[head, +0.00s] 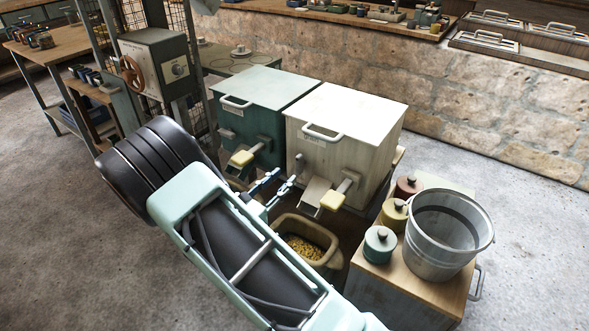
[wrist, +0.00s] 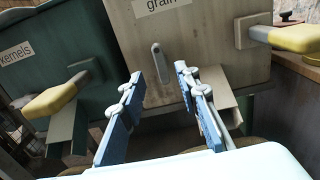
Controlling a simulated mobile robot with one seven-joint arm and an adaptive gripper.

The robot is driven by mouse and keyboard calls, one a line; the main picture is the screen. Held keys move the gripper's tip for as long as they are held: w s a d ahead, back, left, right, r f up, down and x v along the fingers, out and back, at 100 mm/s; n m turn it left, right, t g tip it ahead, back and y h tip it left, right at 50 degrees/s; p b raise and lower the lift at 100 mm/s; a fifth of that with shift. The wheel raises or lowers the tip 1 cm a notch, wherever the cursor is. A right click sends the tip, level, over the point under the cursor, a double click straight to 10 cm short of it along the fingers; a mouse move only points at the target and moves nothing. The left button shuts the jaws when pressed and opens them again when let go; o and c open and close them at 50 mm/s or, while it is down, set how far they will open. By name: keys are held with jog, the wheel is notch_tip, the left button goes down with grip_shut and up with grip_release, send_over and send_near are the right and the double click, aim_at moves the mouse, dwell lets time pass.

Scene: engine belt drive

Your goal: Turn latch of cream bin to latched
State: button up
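The cream bin (head: 350,115) stands in the middle of the head view, with a handle on its lid. Its front, marked "grain", fills the upper middle of the wrist view (wrist: 205,40). A small grey latch lever (wrist: 157,62) on that front points roughly up and down. My gripper (head: 284,178) is in front of the bin's lower left front. In the wrist view my gripper (wrist: 157,72) is open and empty. Its two blue fingers stand apart, one on each side of the latch in the picture. I cannot tell whether they touch it.
A yellow-ended lever (wrist: 290,38) and chute sit right of the latch. The teal "kernels" bin (head: 265,88) stands close on the left with its own yellow lever (wrist: 55,98). A tub of yellow pieces (head: 305,247) is below. A metal bucket (head: 445,240) and lidded jars (head: 380,243) stand right.

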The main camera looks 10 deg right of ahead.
aim_at(297, 165)
jog(key=b+x, duration=0.1)
jog(key=x, duration=0.6)
grip_shut()
